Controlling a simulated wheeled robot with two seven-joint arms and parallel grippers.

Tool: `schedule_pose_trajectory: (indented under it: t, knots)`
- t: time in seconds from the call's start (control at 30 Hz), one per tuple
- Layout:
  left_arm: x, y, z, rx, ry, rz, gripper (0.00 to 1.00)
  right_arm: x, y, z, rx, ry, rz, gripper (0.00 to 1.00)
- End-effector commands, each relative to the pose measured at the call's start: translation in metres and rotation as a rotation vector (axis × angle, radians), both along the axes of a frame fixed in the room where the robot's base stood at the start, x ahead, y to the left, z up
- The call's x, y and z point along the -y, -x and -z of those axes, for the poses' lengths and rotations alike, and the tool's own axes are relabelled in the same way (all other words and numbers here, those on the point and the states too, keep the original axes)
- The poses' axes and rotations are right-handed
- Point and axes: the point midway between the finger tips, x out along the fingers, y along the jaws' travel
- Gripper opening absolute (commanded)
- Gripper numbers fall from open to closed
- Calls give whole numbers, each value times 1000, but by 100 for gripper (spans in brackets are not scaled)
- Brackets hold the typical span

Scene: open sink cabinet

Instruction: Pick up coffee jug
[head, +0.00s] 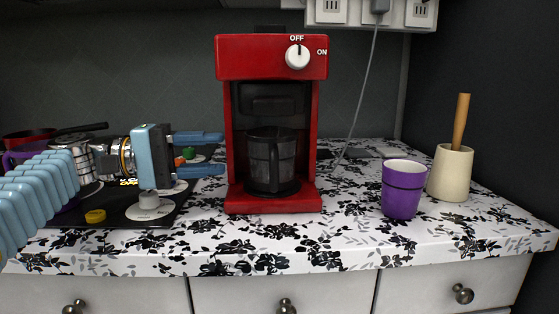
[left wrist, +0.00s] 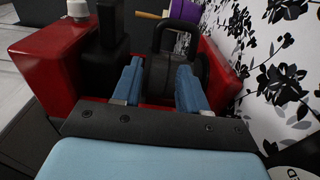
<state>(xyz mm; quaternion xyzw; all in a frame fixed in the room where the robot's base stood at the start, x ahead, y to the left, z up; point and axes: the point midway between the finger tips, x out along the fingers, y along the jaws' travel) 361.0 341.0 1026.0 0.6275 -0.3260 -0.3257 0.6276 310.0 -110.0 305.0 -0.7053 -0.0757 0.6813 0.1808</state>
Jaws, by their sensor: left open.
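The dark coffee jug (head: 285,163), with its handle toward the front, stands in the lower bay of the red coffee maker (head: 272,200). My left gripper (head: 222,153) is open and empty at the left side of the coffee maker, at about the jug's height, with its blue fingers pointing right. In the left wrist view, the two fingers (left wrist: 158,85) are spread, with part of the dark jug (left wrist: 160,72) showing between and beyond them. The jug's arched handle (left wrist: 178,26) shows above. I cannot tell whether a finger touches the machine. My right gripper is not in view.
A purple cup (head: 403,190) and a cream mortar with a wooden pestle (head: 449,173) stand right of the machine. A black cooktop (head: 125,211) with pans lies at left under my arm. A grey cord hangs behind. The counter's front strip is clear.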

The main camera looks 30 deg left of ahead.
Motion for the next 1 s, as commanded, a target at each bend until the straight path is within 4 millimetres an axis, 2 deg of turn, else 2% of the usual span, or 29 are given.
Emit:
schedule_pose_trajectory:
  t: [0.2,0.43,0.7,1.0]
  knots:
    - [34,-23,-1,-1,0,2,43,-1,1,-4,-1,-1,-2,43]
    - [51,-35,-2,-2,0,1,43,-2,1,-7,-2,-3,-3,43]
    - [84,-57,-6,-1,0,1,43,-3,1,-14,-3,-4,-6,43]
    - [89,-60,-5,0,0,0,41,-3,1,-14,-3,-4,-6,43]
